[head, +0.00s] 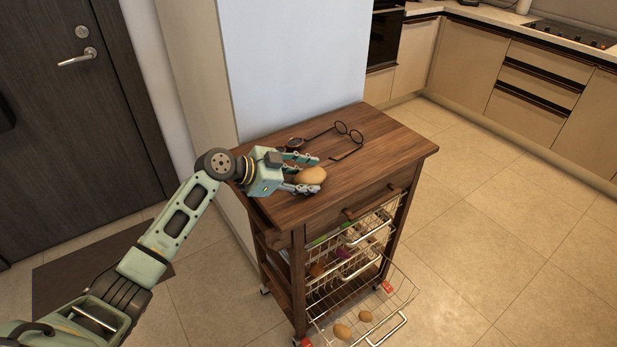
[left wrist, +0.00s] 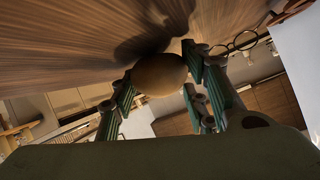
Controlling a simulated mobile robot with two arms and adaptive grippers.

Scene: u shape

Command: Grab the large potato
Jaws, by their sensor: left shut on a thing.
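The large potato (head: 312,175) is light brown and is held between the fingers of my left gripper (head: 303,176), just above the wooden trolley top (head: 350,177). In the left wrist view the potato (left wrist: 159,75) sits between the two green fingers of the left gripper (left wrist: 160,85), with its shadow on the wood. Whether it touches the wood is hard to tell. Two smaller potatoes (head: 343,331) lie in the lowest wire basket. My right gripper is not in view.
Round glasses (head: 349,131) lie at the back of the trolley top, and a small dark red item (head: 294,144) is behind the gripper. The lowest basket (head: 400,318) is pulled out. A wall (head: 290,70) stands behind the trolley. Open floor (head: 480,220) is at right.

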